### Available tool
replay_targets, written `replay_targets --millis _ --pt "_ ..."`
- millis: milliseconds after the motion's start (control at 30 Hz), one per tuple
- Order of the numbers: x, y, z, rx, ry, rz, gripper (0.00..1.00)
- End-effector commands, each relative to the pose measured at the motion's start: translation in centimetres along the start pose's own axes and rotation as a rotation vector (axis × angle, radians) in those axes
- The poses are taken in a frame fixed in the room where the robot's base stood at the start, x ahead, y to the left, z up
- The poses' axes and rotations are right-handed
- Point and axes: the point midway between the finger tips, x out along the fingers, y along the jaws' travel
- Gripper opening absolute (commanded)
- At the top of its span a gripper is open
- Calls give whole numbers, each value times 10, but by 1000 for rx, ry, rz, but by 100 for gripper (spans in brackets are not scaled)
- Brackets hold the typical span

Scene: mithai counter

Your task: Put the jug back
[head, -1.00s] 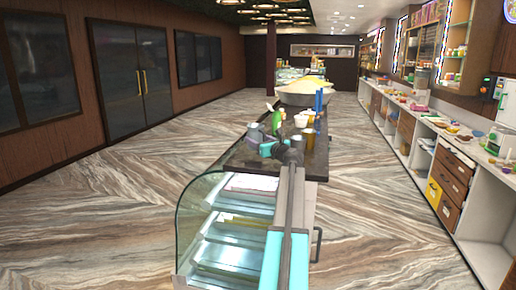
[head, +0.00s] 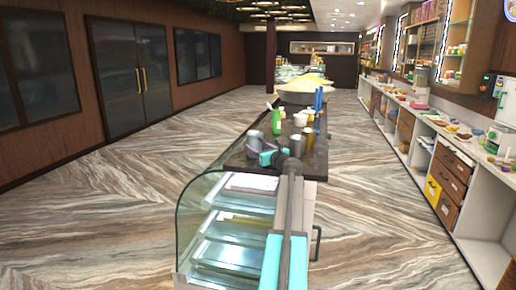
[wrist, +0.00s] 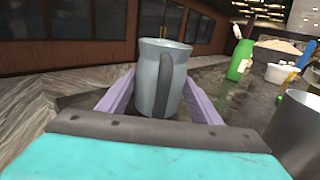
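A grey jug (head: 254,140) with a dark handle is at the left edge of the dark counter top (head: 236,163). In the wrist view the jug (wrist: 151,82) stands upright, its handle facing my camera. The purple fingers of my gripper (wrist: 160,95) lie against both its sides, seemingly shut on it. The jug's base is hidden behind my gripper, so I cannot tell whether it touches the counter. My gripper also shows in the head view (head: 255,151).
A glass display case (head: 225,225) is in front. The floor at left is clear.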

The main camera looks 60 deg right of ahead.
Motion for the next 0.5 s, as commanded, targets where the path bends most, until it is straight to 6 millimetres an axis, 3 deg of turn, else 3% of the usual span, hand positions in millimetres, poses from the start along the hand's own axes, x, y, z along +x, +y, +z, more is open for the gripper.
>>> replay_targets --millis 100,500 --pt "0 0 0 0 0 0 76" --pt "0 1 4 0 0 1 76"
